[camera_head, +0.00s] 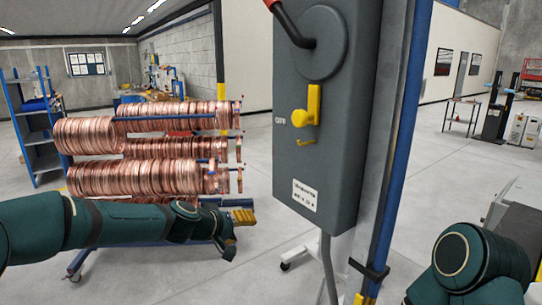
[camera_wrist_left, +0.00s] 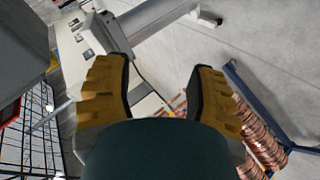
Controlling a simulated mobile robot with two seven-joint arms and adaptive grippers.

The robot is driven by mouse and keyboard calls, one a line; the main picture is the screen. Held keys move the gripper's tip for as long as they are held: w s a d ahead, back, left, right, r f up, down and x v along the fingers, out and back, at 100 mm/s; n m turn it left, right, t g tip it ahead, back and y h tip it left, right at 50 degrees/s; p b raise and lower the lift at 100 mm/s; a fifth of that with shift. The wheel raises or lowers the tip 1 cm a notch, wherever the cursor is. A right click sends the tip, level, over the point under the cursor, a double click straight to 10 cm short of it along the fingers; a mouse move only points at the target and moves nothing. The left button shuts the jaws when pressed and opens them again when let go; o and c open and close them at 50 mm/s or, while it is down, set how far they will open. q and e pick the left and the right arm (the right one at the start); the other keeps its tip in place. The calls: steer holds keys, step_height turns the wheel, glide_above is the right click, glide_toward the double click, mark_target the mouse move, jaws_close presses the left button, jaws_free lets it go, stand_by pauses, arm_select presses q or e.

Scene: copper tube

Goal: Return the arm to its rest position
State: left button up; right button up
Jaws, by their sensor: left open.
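My left arm (camera_head: 130,221) reaches in from the left edge of the head view, stretched nearly level in front of the copper tube rack. My left gripper (camera_head: 238,230) is at its end, low and to the left of the grey switch box. In the left wrist view, the two yellow-padded fingers of this gripper (camera_wrist_left: 163,75) stand wide apart with nothing between them. A green part of my right arm (camera_head: 480,262) shows at the lower right of the head view; its gripper is not in view.
The grey switch box (camera_head: 312,160) with a yellow lever (camera_head: 306,108) hangs on a blue post (camera_head: 398,150). A rack of copper coils (camera_head: 150,148) stands behind my left arm. A blue shelf (camera_head: 38,125) is at the far left.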

arm_select(q)
steer(key=s+f+g+y, duration=0.1)
steer(key=s+f+g, duration=0.1)
steer(key=s+f, duration=0.65)
steer(key=s+a+f+m+g+y, duration=0.1)
steer(key=s+f, duration=0.4)
steer(key=f, duration=0.6)
steer(key=s+f+g+y, duration=0.1)
steer(key=s+f+g, duration=0.1)
steer(key=s+f, duration=0.6)
steer(key=s+a+f+m+g, duration=0.1)
steer(key=s+f, duration=0.5)
steer(key=s, duration=0.2)
steer(key=shift+s+f+g, duration=0.2)
steer(key=shift+f+g, duration=0.1)
steer(key=shift+g, duration=0.1)
steer(key=shift+c, duration=0.9)
steer(key=shift+w+a+y, duration=0.1)
steer(key=shift+y, duration=0.2)
